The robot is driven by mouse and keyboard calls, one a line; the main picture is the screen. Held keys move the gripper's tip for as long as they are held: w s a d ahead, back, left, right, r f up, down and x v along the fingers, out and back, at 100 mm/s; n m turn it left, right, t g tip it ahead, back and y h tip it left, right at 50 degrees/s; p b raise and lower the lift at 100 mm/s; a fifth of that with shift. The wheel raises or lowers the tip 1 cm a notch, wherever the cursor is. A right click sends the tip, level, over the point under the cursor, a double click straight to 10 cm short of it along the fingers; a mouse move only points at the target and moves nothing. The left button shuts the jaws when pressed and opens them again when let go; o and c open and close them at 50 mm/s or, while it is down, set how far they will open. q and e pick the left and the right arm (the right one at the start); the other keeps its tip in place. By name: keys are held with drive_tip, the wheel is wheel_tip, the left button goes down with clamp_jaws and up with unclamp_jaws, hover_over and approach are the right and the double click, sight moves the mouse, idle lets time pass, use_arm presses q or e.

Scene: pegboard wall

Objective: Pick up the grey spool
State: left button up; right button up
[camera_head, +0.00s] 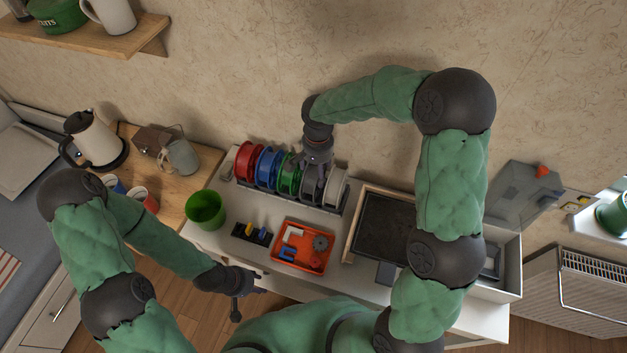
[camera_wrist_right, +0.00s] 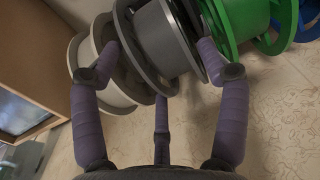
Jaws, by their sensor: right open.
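The grey spool (camera_head: 311,189) stands upright in the row of spools against the wall, partly hidden by my right gripper. In the right wrist view the grey spool (camera_wrist_right: 160,36) lies between the spread fingers of my right gripper (camera_wrist_right: 159,56). The fingers are open; one reaches towards the grey spool's left side by the white spool, another towards its right side by the green spool. I cannot tell whether they touch it. In the head view my right gripper (camera_head: 316,165) is above the row. My left gripper (camera_head: 240,283) hangs near the table's front edge, away from the spools.
A white spool (camera_head: 335,188) and a green spool (camera_head: 288,176) flank the grey one closely. Blue (camera_head: 266,168) and red (camera_head: 246,161) spools stand further left. A green cup (camera_head: 206,209), an orange tray (camera_head: 303,269) of small parts and a dark-topped box (camera_head: 385,228) share the table.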

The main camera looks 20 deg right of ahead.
sight(316, 173)
wheel_tip(316, 173, down, 4)
drive_tip(key=shift+w+r+b, duration=0.1)
drive_tip(key=shift+r+b, duration=0.1)
drive_tip(key=shift+b, duration=0.2)
drive_tip(key=shift+a, duration=0.1)
drive_tip(key=c, duration=1.1)
drive_tip(key=shift+r, duration=0.1)
